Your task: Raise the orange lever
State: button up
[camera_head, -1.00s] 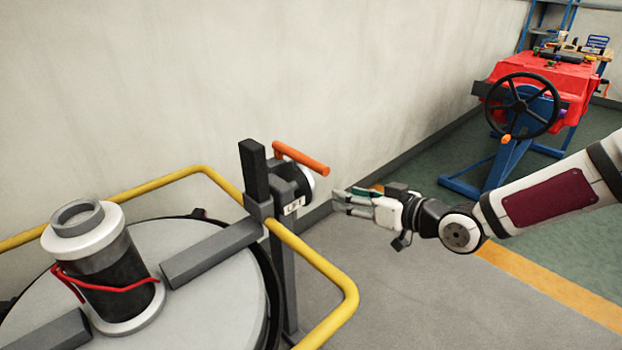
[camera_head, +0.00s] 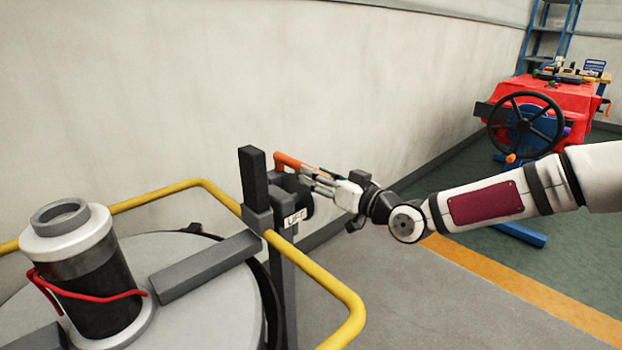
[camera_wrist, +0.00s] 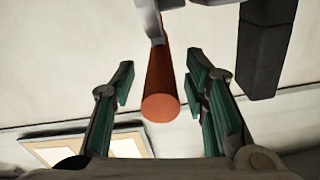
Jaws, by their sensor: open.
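My gripper (camera_head: 310,177) is at the lever in the head view. In the wrist view my gripper (camera_wrist: 163,88) is open, with green-padded fingers on both sides of the lever and a visible gap on each side.
A yellow rail (camera_head: 318,268) runs around the grey tank (camera_head: 208,300) in front of the post. A dark upright post (camera_head: 252,176) stands left of the lever, close to it. The wall (camera_head: 300,80) is behind. A red machine with a black wheel (camera_head: 525,125) stands far right.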

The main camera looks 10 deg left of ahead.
aim_at(296, 161)
jog(key=shift+x, duration=1.35)
jog(key=shift+c, duration=0.2)
grip_shut()
jog(key=shift+r, duration=0.2)
jog(key=r+h+p, duration=0.1)
jog(key=p, duration=0.2)
jog(key=r+g+p, duration=0.1)
jog(key=p, duration=0.2)
jog(key=shift+w+a+r+h, duration=0.15)
jog(key=shift+a+r+h, duration=0.2)
jog(key=shift+a+h, duration=0.05)
jog(key=p, duration=0.2)
jog(key=r+g+h+p, duration=0.1)
jog(key=p, duration=0.1)
jog(key=shift+w+a+r, duration=0.3)
jog(key=shift+a, duration=0.1)
jog(key=g+h+p, duration=0.1)
jog(key=p, duration=0.1)
jog(key=w+a+r+h+p, duration=0.1)
jog(key=p, duration=0.1)
jog(key=shift+a+r+g, duration=0.1)
jog(key=shift+r+g, duration=0.2)
jog(key=shift+g, duration=0.1)
jog(key=shift+w+a+r+g+h+p, duration=0.55)
jog(key=shift+h+p, duration=0.25)
jog(key=shift+p, duration=0.45)
jog(key=shift+s+a+f, duration=0.1)
